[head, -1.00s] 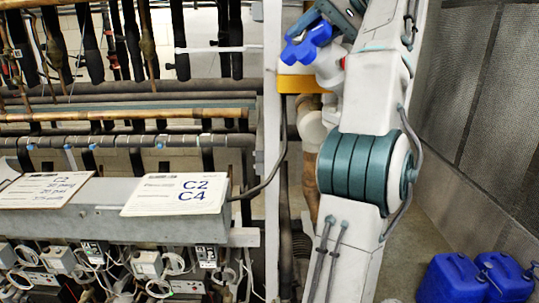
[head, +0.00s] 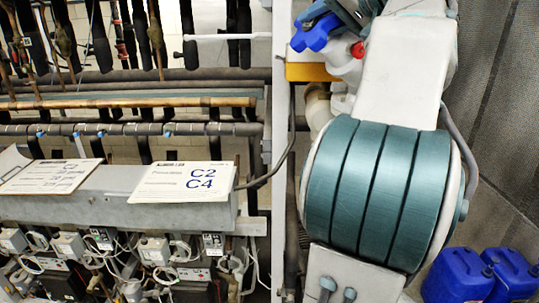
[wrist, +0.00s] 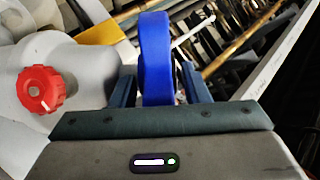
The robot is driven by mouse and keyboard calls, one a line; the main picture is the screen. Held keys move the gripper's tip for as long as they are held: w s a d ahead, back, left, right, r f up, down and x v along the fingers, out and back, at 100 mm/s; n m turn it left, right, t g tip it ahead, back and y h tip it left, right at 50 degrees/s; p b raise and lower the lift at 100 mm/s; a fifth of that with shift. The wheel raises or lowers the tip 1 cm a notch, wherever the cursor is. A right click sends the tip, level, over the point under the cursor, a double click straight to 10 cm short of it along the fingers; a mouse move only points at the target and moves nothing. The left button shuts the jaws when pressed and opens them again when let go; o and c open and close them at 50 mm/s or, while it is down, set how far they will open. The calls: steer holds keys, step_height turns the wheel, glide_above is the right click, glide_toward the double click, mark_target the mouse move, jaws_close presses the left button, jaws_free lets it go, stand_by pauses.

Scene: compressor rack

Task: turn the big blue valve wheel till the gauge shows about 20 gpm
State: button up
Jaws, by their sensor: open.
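The big blue valve wheel (head: 313,34) is at the top of the head view, left of my arm. In the wrist view the wheel (wrist: 156,60) is seen edge-on, standing up between the two fingers of my gripper (wrist: 160,88). The fingers are open, one on each side of the wheel, with a visible gap on the right side. I cannot tell whether the left finger touches it. My arm hides part of the wheel in the head view. No gauge can be made out in either view.
A small red knob (wrist: 40,89) sits on white pipework (wrist: 90,65) left of the wheel. A yellow block (head: 312,72) is below the wheel. Blue jerrycans (head: 457,276) stand on the floor at right. A pipe rack with a C2/C4 sign (head: 184,182) fills the left.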

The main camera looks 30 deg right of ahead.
steer(key=t+b, duration=0.1)
steer(key=f+h+b, duration=0.1)
steer(key=b, duration=0.1)
steer(key=shift+s+a+m+t, duration=0.1)
steer(key=shift+a+m+t, duration=0.05)
steer(key=shift+m+t, duration=0.25)
steer(key=m+t+h+b, duration=0.1)
steer(key=t+h+b, duration=0.1)
steer(key=b, duration=0.5)
steer(key=shift+f+t+h, duration=0.1)
steer(key=shift+t+h, duration=0.2)
steer(key=shift+h, duration=0.1)
steer(key=s+b, duration=0.2)
steer(key=s, duration=1.2)
steer(key=w+a+f+g+y, duration=0.1)
steer(key=w+a+f+g, duration=0.1)
steer(key=f, duration=0.7)
steer(key=w+a+f+g+y, duration=0.1)
steer(key=w+a+f+g, duration=0.2)
steer(key=w+a+f, duration=0.2)
steer(key=w+a+f+g+y, duration=0.1)
steer(key=a+f, duration=0.5)
steer(key=f, duration=0.7)
steer(key=w+g, duration=0.1)
steer(key=w, duration=0.1)
steer(key=shift+w+a+f+n, duration=0.15)
steer(key=shift+w+n, duration=0.15)
steer(key=shift+n, duration=0.1)
